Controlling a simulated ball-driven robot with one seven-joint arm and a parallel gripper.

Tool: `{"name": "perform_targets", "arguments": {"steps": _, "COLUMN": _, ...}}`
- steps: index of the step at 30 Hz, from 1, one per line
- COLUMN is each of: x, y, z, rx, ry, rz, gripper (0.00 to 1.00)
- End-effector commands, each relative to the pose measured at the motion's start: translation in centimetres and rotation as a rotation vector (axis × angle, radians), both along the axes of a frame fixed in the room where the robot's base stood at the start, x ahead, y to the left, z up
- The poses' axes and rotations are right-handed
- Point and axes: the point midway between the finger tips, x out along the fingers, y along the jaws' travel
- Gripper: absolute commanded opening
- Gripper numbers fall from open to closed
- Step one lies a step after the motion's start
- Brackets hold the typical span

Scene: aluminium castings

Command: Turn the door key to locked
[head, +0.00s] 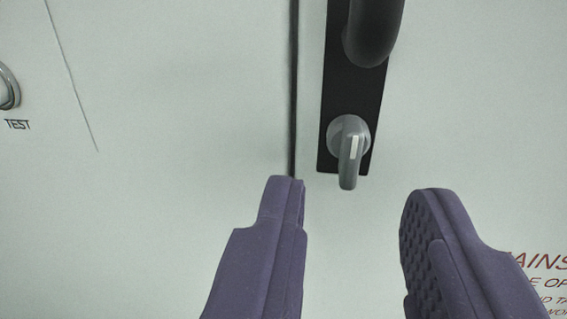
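The door key (349,167) is a grey knob with a narrow grip and a white mark along it. It sits low on a black plate on a pale door, and its grip points down, towards the gap between my fingers. My gripper (352,188) is open, with two purple textured fingers. One finger is to the left of the key and below it, the other to the right and below. The fingers appear apart from the key and nothing is held between them. No lock-position label shows around the key.
A black door handle (373,30) stands out above the key on the same plate (332,85). A dark vertical door seam (293,90) runs left of the plate. A round metal part (8,88) marked TEST is at the far left. Red lettering (543,272) is at lower right.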

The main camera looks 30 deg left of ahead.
Motion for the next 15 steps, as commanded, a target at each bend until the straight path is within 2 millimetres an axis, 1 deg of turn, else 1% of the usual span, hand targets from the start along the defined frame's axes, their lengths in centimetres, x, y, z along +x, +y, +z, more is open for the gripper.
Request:
{"name": "perform_targets", "arguments": {"steps": 1, "x": 0.9, "y": 0.3, "z": -0.3, "rx": 0.001, "ry": -0.002, "rz": 0.001, "gripper": 0.34}}
{"name": "perform_targets", "arguments": {"steps": 3, "x": 2.1, "y": 0.7, "z": -0.3, "rx": 0.000, "ry": -0.001, "rz": 0.001, "gripper": 0.34}}
{"name": "perform_targets", "arguments": {"steps": 7, "x": 3.9, "y": 1.3, "z": -0.2, "rx": 0.000, "ry": -0.001, "rz": 0.000, "gripper": 0.34}}
{"name": "perform_targets", "arguments": {"steps": 10, "x": 4.6, "y": 1.5, "z": -0.1, "rx": -0.001, "ry": 0.000, "rz": 0.000, "gripper": 0.34}}
{"name": "perform_targets", "arguments": {"steps": 15, "x": 4.9, "y": 1.6, "z": 0.0, "rx": -0.001, "ry": 0.001, "rz": -0.001, "gripper": 0.34}}
